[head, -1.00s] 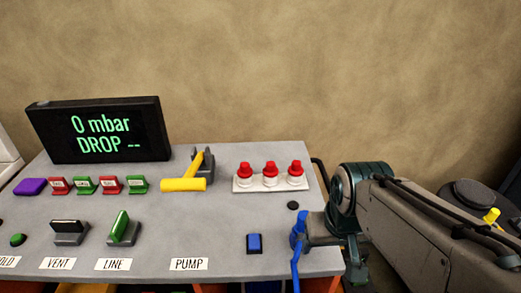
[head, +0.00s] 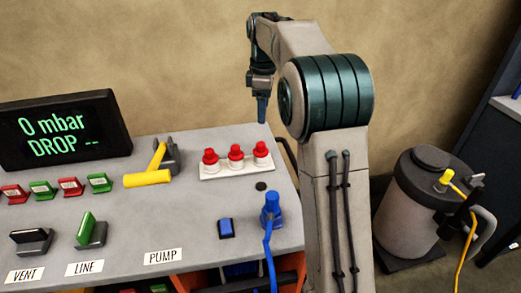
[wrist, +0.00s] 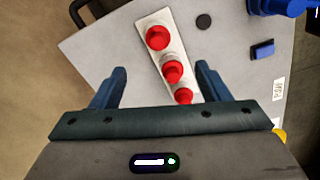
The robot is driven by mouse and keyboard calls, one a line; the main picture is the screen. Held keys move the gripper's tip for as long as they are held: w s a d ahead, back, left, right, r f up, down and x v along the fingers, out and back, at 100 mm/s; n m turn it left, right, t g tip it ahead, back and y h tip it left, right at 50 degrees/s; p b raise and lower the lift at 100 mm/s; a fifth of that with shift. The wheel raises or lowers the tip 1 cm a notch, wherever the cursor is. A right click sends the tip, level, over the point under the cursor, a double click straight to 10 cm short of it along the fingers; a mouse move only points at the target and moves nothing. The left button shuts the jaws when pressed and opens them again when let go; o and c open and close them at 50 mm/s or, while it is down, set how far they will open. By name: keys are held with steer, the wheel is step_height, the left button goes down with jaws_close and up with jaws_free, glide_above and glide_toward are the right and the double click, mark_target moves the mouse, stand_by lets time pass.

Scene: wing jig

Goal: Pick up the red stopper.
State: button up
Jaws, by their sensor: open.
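Three red stoppers stand upright in a row on a white rack (head: 236,169) on the grey table. In the head view they are the left one (head: 210,156), middle one (head: 235,152) and right one (head: 261,149). In the wrist view the far one (wrist: 157,38), middle one (wrist: 173,70) and near one (wrist: 184,96) show, the near one partly cut off by my gripper body. My gripper (wrist: 160,70) is open and empty, pointing down above the table with the row between and beyond its fingers. In the head view, my gripper (head: 262,108) is raised at the table's back edge.
A yellow-handled pump lever (head: 150,176) is left of the rack. A black disc (head: 261,186), blue button (head: 226,228) and blue connector with hose (head: 270,210) are in front. A display (head: 60,130) stands at the back left. A grey canister (head: 410,205) stands right.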

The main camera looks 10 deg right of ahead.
steer(key=w, duration=0.1)
glide_above(260, 143)
steer(key=shift+n, duration=0.4)
steer(key=f, duration=0.8)
steer(key=shift+d+f, duration=0.3)
steer(key=f, duration=0.5)
steer(key=shift+s+a+f, duration=0.1)
steer(key=shift+a+f, duration=0.2)
steer(key=c, duration=1.1)
